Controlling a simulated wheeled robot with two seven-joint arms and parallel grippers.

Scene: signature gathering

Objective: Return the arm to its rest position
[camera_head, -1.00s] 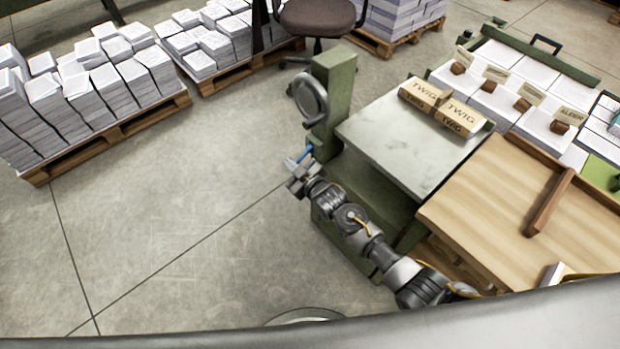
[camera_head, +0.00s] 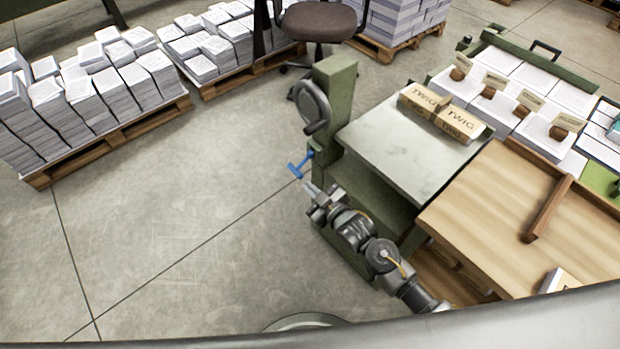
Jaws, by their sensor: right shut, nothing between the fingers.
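My right arm comes in from the lower right, over the floor beside the green press. Its gripper (camera_head: 309,198) is shut and empty, a little below a blue handle (camera_head: 300,166) on the press's side. A gap shows between the fingertips and the handle. My left gripper is not in view.
A wooden table (camera_head: 490,215) stands at right. Pallets of paper stacks (camera_head: 110,143) stand at back left. The floor (camera_head: 180,240) at left is clear.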

